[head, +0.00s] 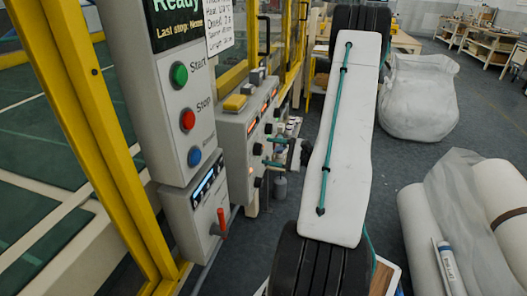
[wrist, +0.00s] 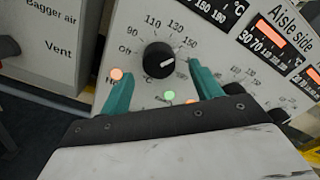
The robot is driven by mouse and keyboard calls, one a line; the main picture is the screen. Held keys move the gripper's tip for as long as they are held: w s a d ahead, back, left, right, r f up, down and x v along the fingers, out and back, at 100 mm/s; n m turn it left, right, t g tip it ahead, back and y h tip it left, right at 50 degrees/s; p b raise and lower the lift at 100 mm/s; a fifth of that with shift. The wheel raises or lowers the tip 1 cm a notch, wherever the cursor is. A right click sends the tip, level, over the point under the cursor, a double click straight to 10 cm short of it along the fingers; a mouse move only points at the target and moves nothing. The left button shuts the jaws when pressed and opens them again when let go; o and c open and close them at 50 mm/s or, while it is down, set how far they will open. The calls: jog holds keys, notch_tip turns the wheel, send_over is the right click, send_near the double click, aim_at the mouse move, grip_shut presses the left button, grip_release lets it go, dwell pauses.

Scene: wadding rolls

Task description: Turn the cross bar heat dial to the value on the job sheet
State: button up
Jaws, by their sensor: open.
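A round black dial (wrist: 158,60) with a pale pointer mark sits on the grey panel in the wrist view, ringed by printed numbers such as 90, 110, 130 and 150. The mark points toward the right. My gripper (wrist: 162,76) is open, its teal fingers on either side of the dial's lower part; I cannot tell whether they touch it. In the head view my gripper (head: 270,151) is at the control panel (head: 236,140). This dial's own name label is not readable. A handwritten job sheet (head: 219,27) hangs above, cut off and mostly unreadable.
An "Aisle side" display (wrist: 271,33) and more dials stand to the right. An orange lamp (wrist: 116,74) and a green lamp (wrist: 169,96) are close to my fingers. Start (head: 179,75) and Stop (head: 187,120) buttons and a red-handled switch (head: 220,224) are nearby.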

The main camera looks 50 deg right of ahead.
aim_at(262, 151)
jog(key=shift+x, duration=1.6)
jog(key=c, duration=1)
jog(key=shift+o, duration=0.2)
jog(key=shift+m, duration=3.3)
jog(key=o, duration=1)
jog(key=shift+c, duration=0.2)
